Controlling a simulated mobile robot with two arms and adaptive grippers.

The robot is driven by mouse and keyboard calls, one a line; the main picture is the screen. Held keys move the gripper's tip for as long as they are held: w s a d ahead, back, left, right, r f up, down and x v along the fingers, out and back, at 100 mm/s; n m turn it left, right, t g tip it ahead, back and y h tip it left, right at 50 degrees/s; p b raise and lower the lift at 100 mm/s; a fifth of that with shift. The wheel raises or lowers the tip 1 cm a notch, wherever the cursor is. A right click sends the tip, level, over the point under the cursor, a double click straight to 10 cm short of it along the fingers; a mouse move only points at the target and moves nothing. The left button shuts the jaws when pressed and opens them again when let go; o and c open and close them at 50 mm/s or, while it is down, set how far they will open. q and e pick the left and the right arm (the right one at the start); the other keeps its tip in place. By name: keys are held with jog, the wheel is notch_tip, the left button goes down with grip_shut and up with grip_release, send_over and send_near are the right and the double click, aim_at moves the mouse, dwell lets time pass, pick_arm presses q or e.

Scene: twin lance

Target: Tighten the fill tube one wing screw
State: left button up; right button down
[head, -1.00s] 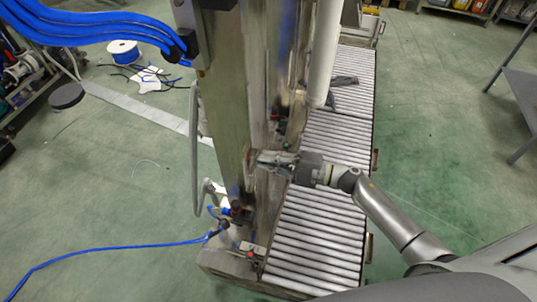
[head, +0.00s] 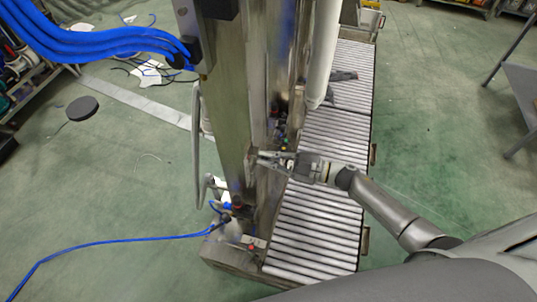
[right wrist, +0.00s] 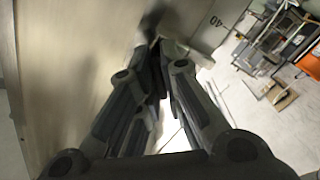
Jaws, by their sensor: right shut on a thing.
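My right gripper (head: 259,158) reaches in from the right, with its fingertips at the face of the upright steel column (head: 231,95). In the right wrist view its two fingers (right wrist: 158,48) run close together towards a small dark, blurred part beside the metal wall. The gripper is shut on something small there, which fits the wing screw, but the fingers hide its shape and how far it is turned. The fill tube cannot be told apart clearly. My left gripper is not in view.
A roller conveyor (head: 318,225) runs along the right side of the column, under my right arm. A white vertical pipe (head: 324,50) stands behind. Blue cables (head: 95,40) hang at upper left, and a blue hose (head: 120,241) lies on the green floor. Open floor lies to the right.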

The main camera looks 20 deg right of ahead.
jog(key=shift+r+m+p, duration=0.25)
jog(key=shift+m+p, duration=0.45)
jog(key=shift+m, duration=0.2)
jog(key=shift+f+m+p, duration=0.1)
jog(key=shift+m+p, duration=0.4)
jog(key=shift+m, duration=0.5)
jog(key=shift+f+m, duration=0.1)
jog(key=shift+m, duration=0.2)
jog(key=shift+m+p, duration=0.5)
jog(key=shift+m, duration=0.8)
jog(key=shift+m+p, duration=0.4)
jog(key=shift+m, duration=0.5)
